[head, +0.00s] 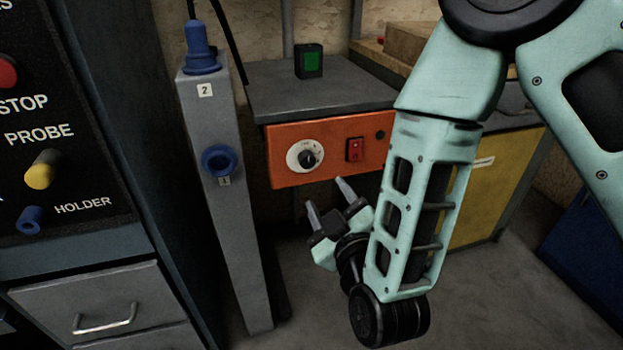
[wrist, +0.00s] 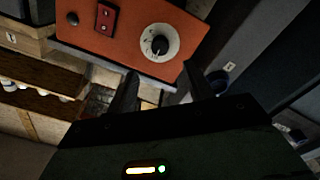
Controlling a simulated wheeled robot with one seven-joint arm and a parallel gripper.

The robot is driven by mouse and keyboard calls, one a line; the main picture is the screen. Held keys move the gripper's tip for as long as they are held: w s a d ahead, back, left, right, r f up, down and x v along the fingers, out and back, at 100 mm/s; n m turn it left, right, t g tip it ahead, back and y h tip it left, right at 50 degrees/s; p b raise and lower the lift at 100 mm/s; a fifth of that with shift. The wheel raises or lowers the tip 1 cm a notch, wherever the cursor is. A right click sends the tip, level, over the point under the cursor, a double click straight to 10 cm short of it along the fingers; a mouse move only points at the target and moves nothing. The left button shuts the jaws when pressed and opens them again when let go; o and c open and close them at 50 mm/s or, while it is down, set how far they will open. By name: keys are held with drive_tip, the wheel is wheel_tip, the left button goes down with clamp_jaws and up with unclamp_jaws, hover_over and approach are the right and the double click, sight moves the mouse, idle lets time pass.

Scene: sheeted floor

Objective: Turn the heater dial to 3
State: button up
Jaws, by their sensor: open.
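The heater dial (head: 308,159) is a black knob on a round white scale plate, set in an orange panel (head: 285,178) under a grey top. It also shows in the wrist view (wrist: 159,45), upper middle. The scale marks are too small to read, so I cannot tell its setting. My gripper (head: 328,201) is open and empty, below and in front of the panel, apart from the dial. In the wrist view its two fingers (wrist: 160,84) point toward the panel, with the dial between and beyond their tips.
A red switch (head: 354,149) sits right of the dial. A grey post (head: 240,240) with blue holders (head: 219,161) stands close on the left. A black box with a green face (head: 309,60) is on the grey top. A yellow cabinet (head: 475,200) stands at right.

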sight(309, 164)
drive_tip(key=x, duration=1)
drive_tip(key=shift+w+b, duration=0.3)
drive_tip(key=shift+b, duration=0.05)
drive_tip(key=c, duration=1)
